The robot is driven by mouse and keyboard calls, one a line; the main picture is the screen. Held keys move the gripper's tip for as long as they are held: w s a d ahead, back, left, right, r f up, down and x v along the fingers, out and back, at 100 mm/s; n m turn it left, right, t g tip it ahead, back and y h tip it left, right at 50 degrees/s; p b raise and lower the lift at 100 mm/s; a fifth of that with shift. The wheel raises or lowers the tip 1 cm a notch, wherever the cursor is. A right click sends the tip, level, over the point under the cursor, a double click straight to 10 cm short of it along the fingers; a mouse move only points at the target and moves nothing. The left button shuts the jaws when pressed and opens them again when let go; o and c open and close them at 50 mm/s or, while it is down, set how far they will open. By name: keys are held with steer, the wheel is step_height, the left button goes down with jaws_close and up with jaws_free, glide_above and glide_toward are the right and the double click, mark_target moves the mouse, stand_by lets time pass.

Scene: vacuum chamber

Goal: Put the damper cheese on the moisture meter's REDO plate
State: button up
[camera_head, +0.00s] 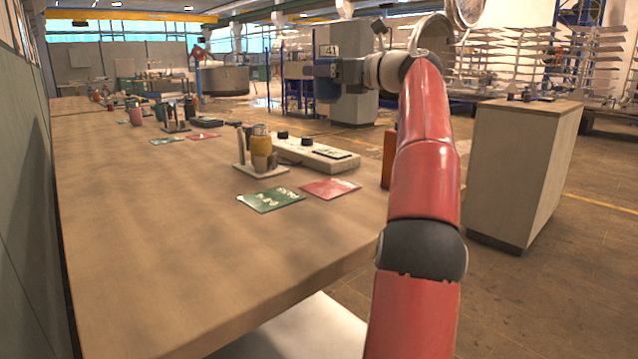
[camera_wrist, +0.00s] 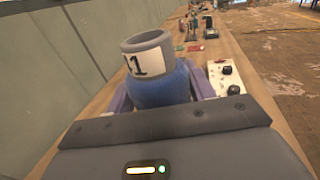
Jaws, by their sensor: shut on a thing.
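My gripper (camera_wrist: 162,88) is shut on a blue yarn cheese (camera_wrist: 160,86) with a grey tube end and a white label. In the head view the blue cheese (camera_head: 326,88) is held up in the air, well above and beyond the near table's right edge. The white moisture meter (camera_head: 315,154), with dark knobs and a dark pad, lies on the table. In front of it lie a red plate (camera_head: 331,188) and a green plate (camera_head: 270,199); their lettering is hard to read. Both look bare. I cannot tell whether another cheese is damper.
A small stand (camera_head: 262,172) with a yellow-topped piece and posts stands beside the meter. Farther back are more red (camera_head: 202,137) and green (camera_head: 167,141) plates and stands. A wooden cabinet (camera_head: 520,165) stands at right. The near tabletop is clear.

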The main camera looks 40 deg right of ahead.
steer(key=shift+f+b, duration=5.8)
steer(key=shift+f, duration=3.95)
steer(key=shift+f, duration=0.1)
steer(key=o, duration=1)
steer(key=shift+f, duration=0.1)
steer(key=shift+r, duration=0.2)
steer(key=p+v, duration=0.1)
steer(key=v, duration=0.9)
steer(key=shift+s+d, duration=0.1)
steer(key=shift+s, duration=0.2)
steer(key=shift+s+d+f, duration=0.1)
steer(key=shift+s+d, duration=0.1)
steer(key=shift+s, duration=0.4)
